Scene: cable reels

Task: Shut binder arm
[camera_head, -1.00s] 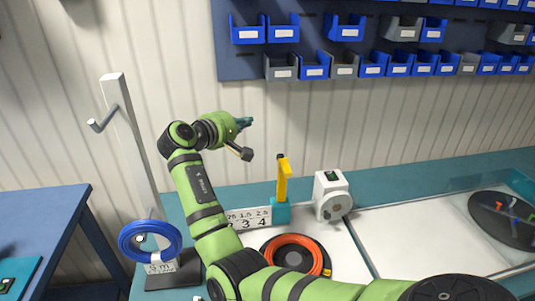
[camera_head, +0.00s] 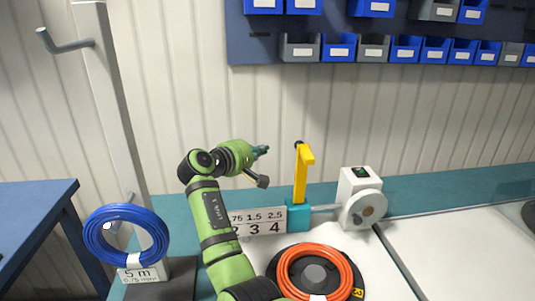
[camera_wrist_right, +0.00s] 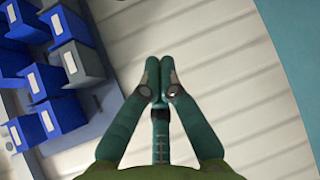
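The binder arm (camera_head: 302,178) is a yellow bar with a bent top. It stands upright on a teal block (camera_head: 298,216) beside the white machine in the head view. My right gripper (camera_head: 262,152) is just left of the yellow arm's top in the picture, at about the same height and apart from it. In the right wrist view, the gripper's teal fingers (camera_wrist_right: 159,75) are together at the tips with nothing between them. The binder arm does not show there. My left gripper is not in view.
A white machine (camera_head: 359,199) with a round disc is right of the block. An orange cable coil (camera_head: 345,277) lies on a black reel in front. A blue cable coil (camera_head: 93,238) is at left by a grey post (camera_head: 112,100). Bins (camera_head: 405,48) line the wall.

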